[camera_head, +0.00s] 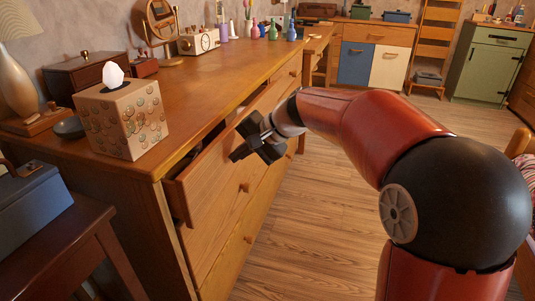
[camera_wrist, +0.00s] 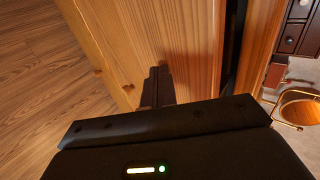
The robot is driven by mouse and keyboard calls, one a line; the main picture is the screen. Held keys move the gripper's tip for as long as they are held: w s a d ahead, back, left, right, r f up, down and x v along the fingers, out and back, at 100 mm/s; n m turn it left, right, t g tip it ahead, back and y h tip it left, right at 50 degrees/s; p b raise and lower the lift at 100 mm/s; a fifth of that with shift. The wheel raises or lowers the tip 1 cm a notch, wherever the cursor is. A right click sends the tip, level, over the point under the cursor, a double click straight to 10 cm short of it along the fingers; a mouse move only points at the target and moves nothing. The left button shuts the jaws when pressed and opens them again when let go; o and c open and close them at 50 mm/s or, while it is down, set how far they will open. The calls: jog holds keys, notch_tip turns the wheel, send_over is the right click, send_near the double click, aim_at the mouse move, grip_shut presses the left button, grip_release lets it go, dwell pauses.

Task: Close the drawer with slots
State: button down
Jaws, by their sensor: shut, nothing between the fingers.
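The wooden drawer (camera_head: 215,172) is the top one of the dresser and stands partly pulled out, with a dark gap behind its front. Its inside is mostly hidden, so I cannot see any slots. My gripper (camera_head: 240,154) is at the drawer front, near its upper edge. In the wrist view, the shut, empty fingers (camera_wrist: 157,82) are close against the wooden drawer front (camera_wrist: 185,45); I cannot tell for sure whether they touch. The dark opening behind the front shows to the right of it in the wrist view.
A dark side table (camera_head: 75,245) stands at lower left. The wooden floor (camera_head: 310,220) right of the dresser is clear apart from my arm.

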aim_at(228, 145)
jog(key=a, duration=0.2)
jog(key=w+a, duration=0.1)
jog(key=shift+w+a+p, duration=0.1)
jog(key=shift+a+p, duration=0.25)
jog(key=shift+a, duration=0.1)
jog(key=shift+a+r, duration=0.1)
